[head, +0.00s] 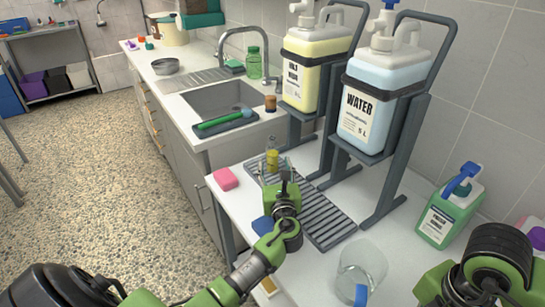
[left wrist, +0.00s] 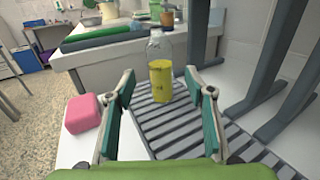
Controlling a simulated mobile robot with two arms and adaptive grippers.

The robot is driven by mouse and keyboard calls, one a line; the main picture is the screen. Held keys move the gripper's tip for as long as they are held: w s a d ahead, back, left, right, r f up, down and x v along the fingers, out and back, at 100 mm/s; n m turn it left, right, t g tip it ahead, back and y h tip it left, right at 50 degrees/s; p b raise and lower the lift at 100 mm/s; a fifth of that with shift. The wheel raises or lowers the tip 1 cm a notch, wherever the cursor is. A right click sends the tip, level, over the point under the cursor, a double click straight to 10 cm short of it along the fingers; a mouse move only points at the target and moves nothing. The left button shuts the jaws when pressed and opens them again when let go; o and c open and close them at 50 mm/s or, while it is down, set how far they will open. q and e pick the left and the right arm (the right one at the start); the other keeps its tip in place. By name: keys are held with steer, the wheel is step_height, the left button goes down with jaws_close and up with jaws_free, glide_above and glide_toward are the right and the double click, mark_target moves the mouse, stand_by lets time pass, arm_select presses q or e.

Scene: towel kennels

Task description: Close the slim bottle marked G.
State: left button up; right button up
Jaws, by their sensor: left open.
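A slim clear bottle (head: 272,157) with yellow liquid stands upright on the grey slatted drain rack (head: 325,225). It also shows in the left wrist view (left wrist: 160,75), where its neck looks clear and I make out no cap; its marking is too small to read. My left gripper (head: 277,172) is open and empty on the near side of the bottle. In the left wrist view its two teal-padded fingers (left wrist: 158,88) are spread, with the bottle ahead of the gap between them, apart from both. My right arm shows at the lower right, but its gripper is out of view.
A pink block (head: 225,179) lies left of the rack. Stands with a yellow jug (head: 312,72) and a WATER jug (head: 368,105) rise behind it. A clear glass vessel (head: 361,265) and a green jug (head: 450,212) stand to the right. A sink (head: 222,98) lies beyond.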

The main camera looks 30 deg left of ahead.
mark_target(273, 157)
arm_select(q)
steer(key=x, duration=0.5)
steer(key=shift+w+a+f, duration=0.1)
steer(key=shift+c, duration=0.5)
steer(key=c, duration=1.2)
